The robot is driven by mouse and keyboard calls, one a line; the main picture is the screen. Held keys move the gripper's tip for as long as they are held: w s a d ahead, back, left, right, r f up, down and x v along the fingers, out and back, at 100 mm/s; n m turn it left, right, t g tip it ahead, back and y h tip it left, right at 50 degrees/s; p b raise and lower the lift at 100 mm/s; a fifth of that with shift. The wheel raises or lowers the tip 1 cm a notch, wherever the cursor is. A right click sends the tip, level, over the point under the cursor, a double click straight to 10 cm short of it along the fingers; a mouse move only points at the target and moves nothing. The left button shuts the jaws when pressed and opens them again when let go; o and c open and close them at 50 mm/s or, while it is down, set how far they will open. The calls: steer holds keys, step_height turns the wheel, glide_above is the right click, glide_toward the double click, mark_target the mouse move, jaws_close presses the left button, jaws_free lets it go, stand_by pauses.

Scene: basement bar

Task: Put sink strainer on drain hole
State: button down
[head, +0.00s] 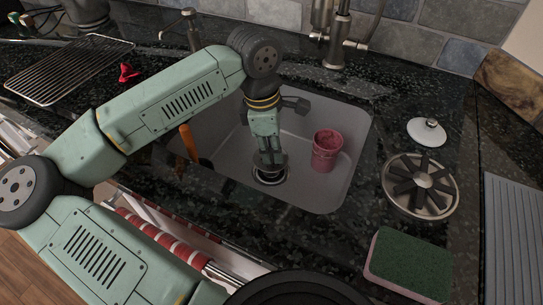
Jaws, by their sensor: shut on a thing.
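My gripper (271,163) reaches down into the grey sink (312,185), pointing at its floor. It is shut on a small dark grey thing that looks like the sink strainer, mostly hidden by the fingers. The drain hole (270,181), with a metal rim and dark inside, lies directly below the fingertips. The held thing is over or at the drain's back edge; I cannot tell whether it touches the rim.
A pink cup (326,150) stands in the sink right of my gripper. An orange-handled utensil (188,143) leans at the left. The faucet (338,45) stands behind.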

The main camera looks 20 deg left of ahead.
step_height(320, 180, down, 4)
steer(key=shift+r+p, duration=0.1)
steer(key=shift+p, duration=0.25)
steer(key=shift+f+b, duration=0.25)
steer(key=shift+b, duration=0.15)
steer(key=c, duration=1.5)
jaws_free()
steer(key=shift+r, duration=0.1)
steer(key=shift+c, duration=0.2)
step_height(320, 180, up, 12)
steer(key=a+b, duration=0.1)
steer(key=shift+s+a+r+b, duration=0.15)
steer(key=shift+a+b, duration=0.05)
steer(key=shift+b, duration=0.15)
